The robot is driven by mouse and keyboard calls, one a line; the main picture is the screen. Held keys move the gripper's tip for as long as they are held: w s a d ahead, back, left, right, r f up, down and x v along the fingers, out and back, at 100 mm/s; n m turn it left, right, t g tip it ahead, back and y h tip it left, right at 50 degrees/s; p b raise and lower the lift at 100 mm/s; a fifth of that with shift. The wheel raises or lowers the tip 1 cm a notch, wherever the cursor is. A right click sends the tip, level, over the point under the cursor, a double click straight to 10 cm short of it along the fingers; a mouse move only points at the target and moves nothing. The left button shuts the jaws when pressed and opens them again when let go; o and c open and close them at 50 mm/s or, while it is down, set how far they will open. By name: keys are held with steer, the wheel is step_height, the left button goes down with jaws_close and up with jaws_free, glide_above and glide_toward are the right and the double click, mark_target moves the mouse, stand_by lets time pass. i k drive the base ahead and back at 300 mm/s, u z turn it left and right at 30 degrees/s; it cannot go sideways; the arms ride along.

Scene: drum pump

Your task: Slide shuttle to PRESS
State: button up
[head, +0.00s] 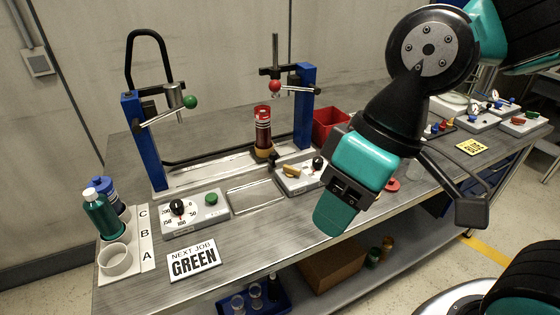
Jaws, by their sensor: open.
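A red bottle with dark and white bands (263,125) stands upright on a small tan round base (264,150) on the long pale track (205,176) between two blue posts. This base may be the shuttle; I cannot tell for certain. It sits toward the right end of the track, near the right post (305,105). The left post (144,140) carries a metal cylinder and a green-knobbed lever (190,102). The right post carries a red-knobbed lever (275,86). No PRESS label is readable. My gripper (402,205) is open and empty, right of the track, above the bench.
A dial box (196,212) and a second control box (298,178) stand before the track. A NEXT JOB GREEN card (194,261) lies in front. Green and blue bottles stand on the lettered rack (147,230) at left. A red bin (330,121) is behind my gripper.

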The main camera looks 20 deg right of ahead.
mark_target(271, 155)
steer(key=k, duration=1.2)
steer(key=u, duration=0.6)
steer(key=i, duration=1.3)
steer(key=z, duration=0.6)
steer(key=i, duration=0.45)
steer(key=z, duration=0.3)
